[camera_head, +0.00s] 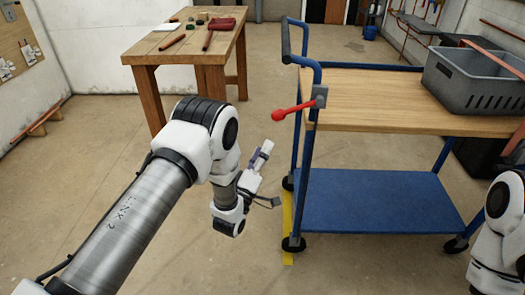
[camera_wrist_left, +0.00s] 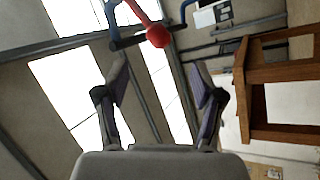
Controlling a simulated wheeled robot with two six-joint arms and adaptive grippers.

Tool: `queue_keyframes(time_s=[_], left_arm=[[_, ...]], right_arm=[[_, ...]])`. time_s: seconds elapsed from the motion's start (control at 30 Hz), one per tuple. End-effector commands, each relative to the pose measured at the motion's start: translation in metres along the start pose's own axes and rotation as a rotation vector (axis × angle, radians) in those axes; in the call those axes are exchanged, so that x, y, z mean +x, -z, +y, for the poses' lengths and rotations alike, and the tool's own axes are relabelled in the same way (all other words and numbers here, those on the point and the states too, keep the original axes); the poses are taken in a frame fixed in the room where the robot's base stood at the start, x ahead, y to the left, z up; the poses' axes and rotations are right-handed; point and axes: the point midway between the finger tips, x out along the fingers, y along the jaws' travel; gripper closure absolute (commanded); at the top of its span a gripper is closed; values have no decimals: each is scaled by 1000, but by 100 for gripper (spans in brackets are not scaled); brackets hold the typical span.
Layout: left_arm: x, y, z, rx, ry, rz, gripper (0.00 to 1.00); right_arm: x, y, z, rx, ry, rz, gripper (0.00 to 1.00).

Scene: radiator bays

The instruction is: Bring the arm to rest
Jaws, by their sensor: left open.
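My left arm reaches in from the left in the head view. Its gripper (camera_head: 267,173) hangs in the air just left of the blue cart (camera_head: 375,200), below and left of a red lever (camera_head: 292,109) with a ball knob. In the left wrist view the gripper (camera_wrist_left: 160,76) has its two fingers spread, with nothing between them. The lever's red knob (camera_wrist_left: 158,37) shows beyond the fingertips there, apart from them. My right arm shows only in part at the right edge of the head view; its gripper is out of frame.
The cart's wooden top (camera_head: 375,98) carries a grey crate (camera_head: 475,85). A wooden table (camera_head: 170,50) with small tools and a dark red cloth (camera_head: 222,24) stands at the back left. A yellow floor strip (camera_head: 287,225) runs by the cart's wheels. Floor left of the cart is clear.

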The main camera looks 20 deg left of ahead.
Motion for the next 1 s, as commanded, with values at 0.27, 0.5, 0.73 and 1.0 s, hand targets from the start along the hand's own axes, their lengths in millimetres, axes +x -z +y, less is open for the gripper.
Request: queue_keyframes(time_s=[0.27, 0.5, 0.73, 1.0], left_arm=[[0, 0, 0, 0, 1, 0, 32], [-76, -16, -53, 34, 312, -138, 32], [-261, -53, -108, 297, 913, -688, 32], [-420, -52, -76, 450, 1175, -1332, 32]], right_arm=[[0, 0, 0, 0, 0, 0, 60], [0, 0, 0, 0, 0, 0, 60], [0, 0, 0, 0, 0, 0, 60], [0, 0, 0, 0, 0, 0, 60]])
